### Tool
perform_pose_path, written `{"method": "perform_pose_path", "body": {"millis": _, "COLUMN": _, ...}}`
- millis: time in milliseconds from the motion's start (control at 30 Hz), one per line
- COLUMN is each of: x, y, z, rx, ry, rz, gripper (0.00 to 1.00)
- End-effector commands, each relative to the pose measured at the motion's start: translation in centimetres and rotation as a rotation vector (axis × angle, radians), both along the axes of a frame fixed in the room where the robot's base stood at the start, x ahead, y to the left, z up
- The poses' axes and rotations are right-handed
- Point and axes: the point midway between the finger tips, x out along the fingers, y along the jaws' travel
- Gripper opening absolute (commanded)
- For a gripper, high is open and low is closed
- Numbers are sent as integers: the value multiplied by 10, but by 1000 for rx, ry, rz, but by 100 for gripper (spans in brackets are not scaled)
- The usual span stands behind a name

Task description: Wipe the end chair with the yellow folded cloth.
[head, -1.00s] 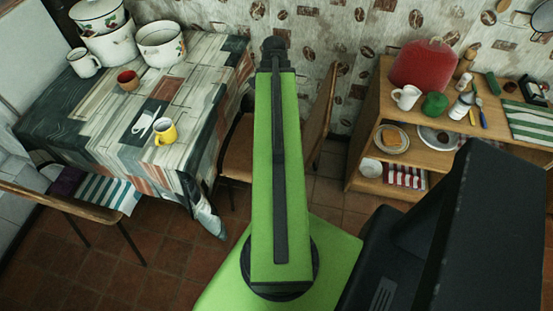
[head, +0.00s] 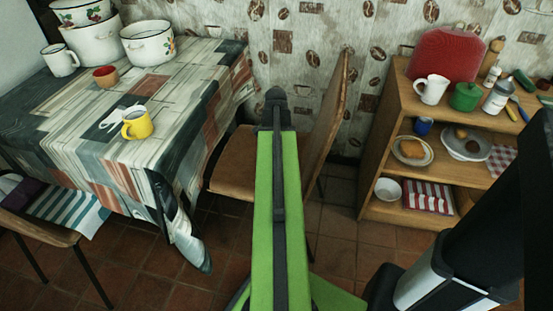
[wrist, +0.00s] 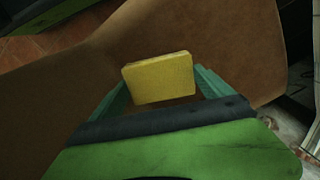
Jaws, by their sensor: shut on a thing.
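The end chair has a brown seat (head: 233,162) and a tall brown back (head: 328,115). It stands at the right end of the table, partly hidden by my arm in the head view. In the wrist view, my gripper (wrist: 163,92) is shut on the yellow folded cloth (wrist: 158,75), held between its green fingers. The brown chair surface (wrist: 75,95) spreads behind and around the cloth. I cannot tell whether the cloth touches it. In the head view my gripper and the cloth are hidden behind my arm.
The table (head: 60,130) with a patterned cloth bears pots, a red cup and a yellow mug (head: 137,124). A wooden shelf (head: 385,145) with dishes stands right of the chair. Another chair (head: 40,228) is at the lower left. Tiled floor shows between chair and shelf.

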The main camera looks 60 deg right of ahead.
Motion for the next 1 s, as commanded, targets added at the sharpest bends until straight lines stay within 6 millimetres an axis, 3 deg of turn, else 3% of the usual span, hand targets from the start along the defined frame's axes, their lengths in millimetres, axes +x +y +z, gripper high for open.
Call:
{"method": "perform_pose_path", "body": {"millis": 500, "x": -1, "y": 0, "z": -57, "rx": 0, "ry": 0, "rz": -1, "gripper": 58}}
{"method": "perform_pose_path", "body": {"millis": 1000, "x": -1, "y": -1, "z": -58, "rx": 0, "ry": 0, "rz": -2, "gripper": 58}}
